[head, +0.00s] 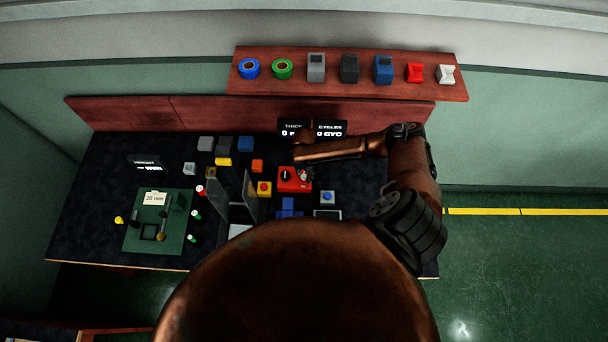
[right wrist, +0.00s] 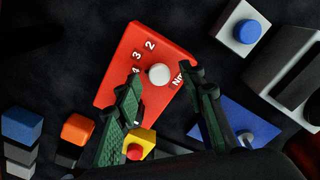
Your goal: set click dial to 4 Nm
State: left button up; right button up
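The click dial is a red box (right wrist: 125,73) with a round white knob (right wrist: 159,74) on top. No pointer on the knob can be made out. My right gripper (right wrist: 168,84) is open, its two dark green fingers apart with the knob showing between and just beyond their tips. Contact with the knob cannot be told. In the head view the red box (head: 291,184) lies below the end of my right arm, which partly covers it. My left gripper is not in view.
A yellow block with a red button (right wrist: 138,146), a blue block (right wrist: 236,122) and a white block with a blue button (right wrist: 242,30) stand close around the dial. A dark display (head: 330,128) is behind it.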

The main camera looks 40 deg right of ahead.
aim_at(304, 176)
notch_tip(304, 176, up, 11)
dwell(0.3)
dwell(0.5)
